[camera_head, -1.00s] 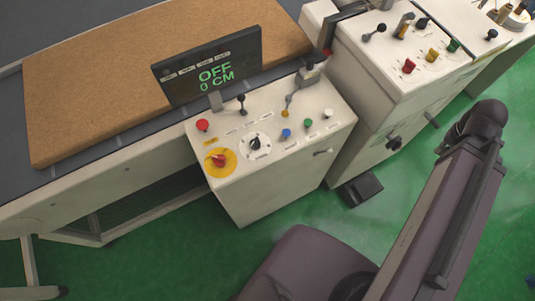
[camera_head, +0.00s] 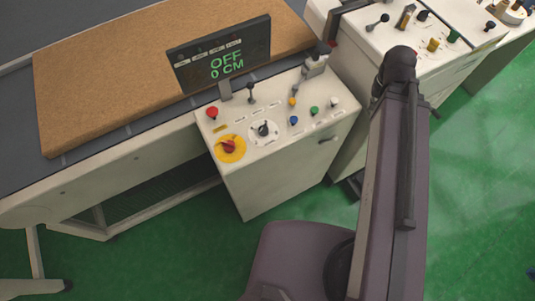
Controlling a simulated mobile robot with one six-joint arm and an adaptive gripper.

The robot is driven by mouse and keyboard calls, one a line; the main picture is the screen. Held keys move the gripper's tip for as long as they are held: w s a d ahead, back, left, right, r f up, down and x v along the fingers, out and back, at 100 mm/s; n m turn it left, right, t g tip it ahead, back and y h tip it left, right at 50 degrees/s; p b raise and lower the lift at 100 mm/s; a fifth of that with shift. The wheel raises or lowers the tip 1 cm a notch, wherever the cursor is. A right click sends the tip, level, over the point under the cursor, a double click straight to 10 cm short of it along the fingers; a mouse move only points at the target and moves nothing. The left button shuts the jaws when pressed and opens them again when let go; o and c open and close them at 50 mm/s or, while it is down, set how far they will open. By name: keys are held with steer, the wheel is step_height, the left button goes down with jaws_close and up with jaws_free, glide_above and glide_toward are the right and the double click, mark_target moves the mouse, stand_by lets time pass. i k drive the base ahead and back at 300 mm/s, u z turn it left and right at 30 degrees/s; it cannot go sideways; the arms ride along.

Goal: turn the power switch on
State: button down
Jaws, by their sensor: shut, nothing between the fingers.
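The control box (camera_head: 290,170) stands left of my arm. On its sloped top, at the front left corner, a red rotary knob (camera_head: 229,146) sits on a round yellow plate; it looks like the power switch. The display (camera_head: 222,58) above the panel reads OFF and 0 CM. My arm rises on the right side of the view, with its dark joint level with the far part of the panel. My gripper is not in view, and no part of it shows near the knob.
A black dial on a white plate (camera_head: 264,131) is beside the red knob. A red button (camera_head: 212,113), small coloured buttons and levers share the panel. A second console (camera_head: 400,30) stands at upper right. Green floor is open in front.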

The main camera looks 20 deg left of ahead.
mark_target(229, 145)
steer(key=u, duration=0.85)
steer(key=k, duration=0.95)
steer(key=z, duration=0.05)
steer(key=i, duration=0.7)
steer(key=u, duration=0.05)
